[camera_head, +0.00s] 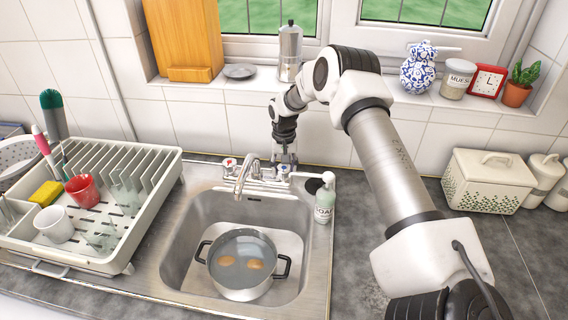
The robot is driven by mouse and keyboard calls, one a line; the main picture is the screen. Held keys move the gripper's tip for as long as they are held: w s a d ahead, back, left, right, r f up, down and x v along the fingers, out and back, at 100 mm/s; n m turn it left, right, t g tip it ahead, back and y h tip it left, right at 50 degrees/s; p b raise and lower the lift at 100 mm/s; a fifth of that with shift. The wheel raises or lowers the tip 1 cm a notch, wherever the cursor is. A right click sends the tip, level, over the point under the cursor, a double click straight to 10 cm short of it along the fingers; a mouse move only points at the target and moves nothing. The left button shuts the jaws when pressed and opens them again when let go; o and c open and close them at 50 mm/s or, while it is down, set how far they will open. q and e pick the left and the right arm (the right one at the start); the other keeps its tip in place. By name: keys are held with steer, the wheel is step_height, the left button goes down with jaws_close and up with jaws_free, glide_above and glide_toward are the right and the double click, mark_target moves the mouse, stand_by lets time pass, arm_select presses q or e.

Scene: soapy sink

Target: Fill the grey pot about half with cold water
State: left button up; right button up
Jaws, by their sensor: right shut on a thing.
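The grey pot (213,270) stands upright in the sink basin, with two dark side handles. Two brown egg-like things (241,262) lie inside it. Its inside looks smooth and grey, and I cannot tell the water level. The tap spout (240,188) bends toward the basin above the pot's back rim. I see no clear stream. My right gripper (285,158) points down behind the sink and is shut on the right tap knob (284,170). The left tap knob (229,163) has a red mark. My left gripper is out of view.
A soap bottle (325,200) stands right of the basin, close to my right arm. A dish rack (120,258) with cups and glasses fills the left side. A bread bin (490,182) stands at the right; the counter before it is clear.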

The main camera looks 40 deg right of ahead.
mark_target(284, 167)
steer(key=o, duration=1.2)
steer(key=shift+c, duration=0.2)
steer(key=shift+r, duration=0.1)
step_height(284, 167, up, 12)
